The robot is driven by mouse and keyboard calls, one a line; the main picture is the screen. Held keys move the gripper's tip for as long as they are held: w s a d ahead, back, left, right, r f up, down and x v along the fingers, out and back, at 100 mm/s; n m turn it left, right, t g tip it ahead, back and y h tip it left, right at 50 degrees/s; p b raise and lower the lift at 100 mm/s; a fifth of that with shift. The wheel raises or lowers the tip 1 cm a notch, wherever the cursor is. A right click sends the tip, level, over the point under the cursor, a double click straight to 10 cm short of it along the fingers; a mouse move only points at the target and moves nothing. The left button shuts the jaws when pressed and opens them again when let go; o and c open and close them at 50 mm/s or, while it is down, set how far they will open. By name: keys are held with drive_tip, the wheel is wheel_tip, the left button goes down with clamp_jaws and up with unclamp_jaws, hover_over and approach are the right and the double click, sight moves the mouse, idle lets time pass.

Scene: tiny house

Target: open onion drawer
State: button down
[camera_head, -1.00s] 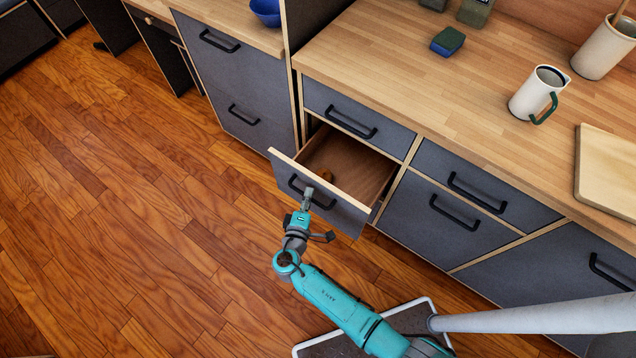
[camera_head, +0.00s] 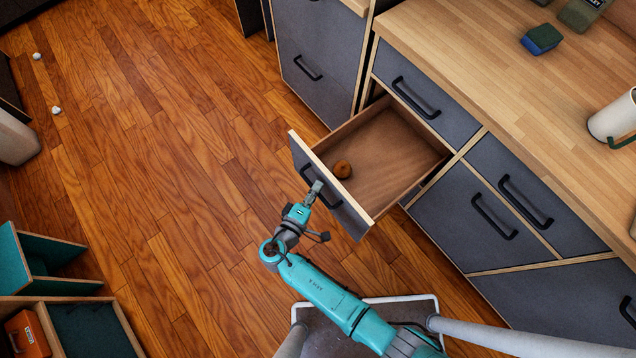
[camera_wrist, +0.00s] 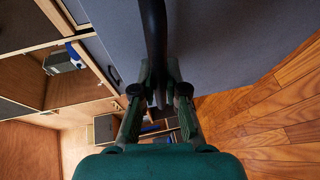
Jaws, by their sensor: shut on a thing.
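The onion drawer (camera_head: 338,206) is pulled out from the counter, with a dark grey front and a wooden inside. A brown onion (camera_head: 342,169) lies in it near the front panel. My gripper (camera_head: 314,190) is at the black bar handle (camera_head: 308,176) on the drawer front. In the wrist view the handle (camera_wrist: 154,50) runs down between the two fingers of my gripper (camera_wrist: 158,98), which are shut on it. The fingers hide part of the handle.
Closed drawers with black handles (camera_head: 416,98) sit above and beside the open one. The wooden countertop (camera_head: 450,50) holds a sponge (camera_head: 541,39) and a white mug (camera_head: 612,118). Open wooden floor (camera_head: 170,200) lies to the left. A teal shelf unit (camera_head: 50,260) stands at the lower left.

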drive_tip(key=c, duration=1.2)
unclamp_jaws()
drive_tip(key=v, duration=0.7)
drive_tip(key=shift+s, duration=0.2)
drive_tip(key=shift+a, duration=0.2)
